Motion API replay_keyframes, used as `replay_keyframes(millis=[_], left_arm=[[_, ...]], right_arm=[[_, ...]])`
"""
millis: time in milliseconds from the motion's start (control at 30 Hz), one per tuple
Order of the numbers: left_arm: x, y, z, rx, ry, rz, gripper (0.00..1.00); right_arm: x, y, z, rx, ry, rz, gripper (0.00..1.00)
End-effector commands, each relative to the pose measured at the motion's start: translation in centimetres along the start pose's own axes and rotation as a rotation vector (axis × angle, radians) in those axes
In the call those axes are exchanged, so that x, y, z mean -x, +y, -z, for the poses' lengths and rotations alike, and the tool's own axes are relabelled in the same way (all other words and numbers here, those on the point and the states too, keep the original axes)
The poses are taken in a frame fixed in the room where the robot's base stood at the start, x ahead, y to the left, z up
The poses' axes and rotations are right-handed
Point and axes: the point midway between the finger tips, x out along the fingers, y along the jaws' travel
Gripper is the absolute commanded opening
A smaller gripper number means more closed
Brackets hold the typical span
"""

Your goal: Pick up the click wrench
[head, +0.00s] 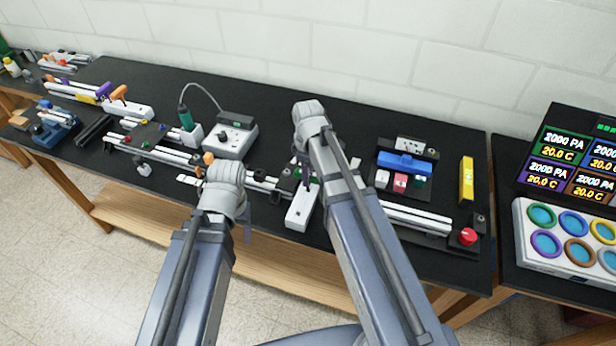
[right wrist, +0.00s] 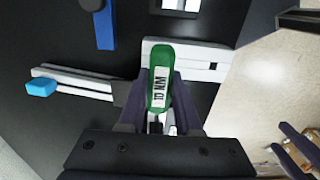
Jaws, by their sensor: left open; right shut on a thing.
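The click wrench (right wrist: 159,75) shows in the right wrist view as a green handle with a white label reading 10 NM. My right gripper (right wrist: 161,92) is shut on it, one dark finger on each side. In the head view the right gripper (head: 307,178) points down over the table's front half, and its own wrist and arm mostly hide the wrench. My left gripper (right wrist: 279,137) is open and empty at the lower right of the right wrist view. In the head view its wrist hides most of it.
A white block (right wrist: 208,62) lies just beyond the wrench, close to the table's front edge. A blue-topped fixture (head: 404,162), a yellow bar (head: 466,180) and a red knob (head: 467,236) stand to the right. A corded grey box (head: 231,139) stands behind my left arm.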

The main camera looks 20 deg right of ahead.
Motion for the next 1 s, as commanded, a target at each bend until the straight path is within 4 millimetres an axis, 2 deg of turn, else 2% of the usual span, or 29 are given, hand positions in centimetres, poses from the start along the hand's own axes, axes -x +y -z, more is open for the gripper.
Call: replay_keyframes(millis=[33, 100, 633, 833, 1000], left_arm=[[0.0, 0.0, 0.0, 0.000, 0.000, 0.000, 0.57], [0.0, 0.0, 0.0, 0.000, 0.000, 0.000, 0.57], [0.3, 0.0, 0.0, 0.000, 0.000, 0.000, 0.57], [1.6, -0.2, -0.1, 0.000, 0.000, 0.000, 0.57], [3.8, -0.4, -0.2, 0.002, 0.000, 0.000, 0.57]], right_arm=[[0.0, 0.0, 0.0, 0.000, 0.000, 0.000, 0.08], [0.0, 0.0, 0.0, 0.000, 0.000, 0.000, 0.00], [0.3, 0.0, 0.0, 0.000, 0.000, 0.000, 0.00], [1.7, 0.0, 0.0, 0.000, 0.000, 0.000, 0.00], [3.9, 0.0, 0.0, 0.000, 0.000, 0.000, 0.00]])
